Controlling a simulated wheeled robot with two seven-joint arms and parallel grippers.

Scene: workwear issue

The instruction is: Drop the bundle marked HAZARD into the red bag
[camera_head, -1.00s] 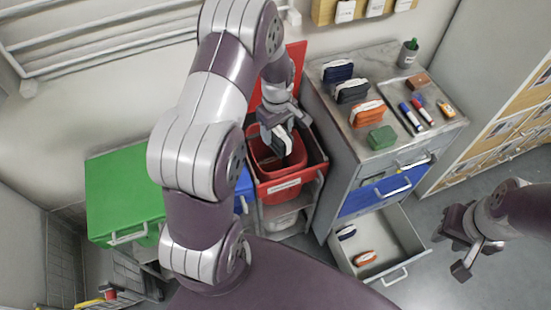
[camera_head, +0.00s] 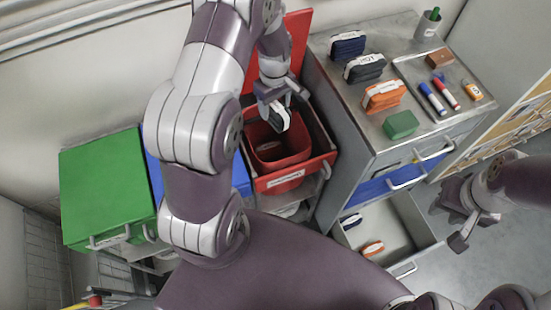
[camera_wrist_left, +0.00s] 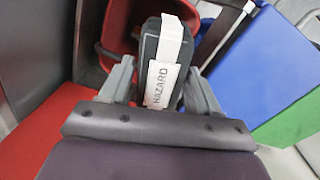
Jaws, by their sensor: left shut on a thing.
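My left gripper (camera_head: 277,106) is shut on a dark grey bundle with a white band and a tag reading HAZARD. In the left wrist view the HAZARD bundle (camera_wrist_left: 167,50) sits between the two fingers. In the head view the gripper and bundle are above the red bag (camera_head: 278,148), which stands open inside a red bin (camera_head: 292,180) with a white label. The red bag also shows behind the bundle in the left wrist view (camera_wrist_left: 122,28). My right gripper (camera_head: 455,222) is empty at the right, its jaws apart, over the floor.
The cabinet top holds navy (camera_head: 347,46), dark grey (camera_head: 364,68), orange (camera_head: 384,96) and green (camera_head: 401,125) bundles, plus a tray (camera_head: 440,118) with markers. An open drawer (camera_head: 408,225) holds two bundles. Green (camera_head: 105,185) and blue bins stand left. The red lid (camera_head: 297,35) is raised.

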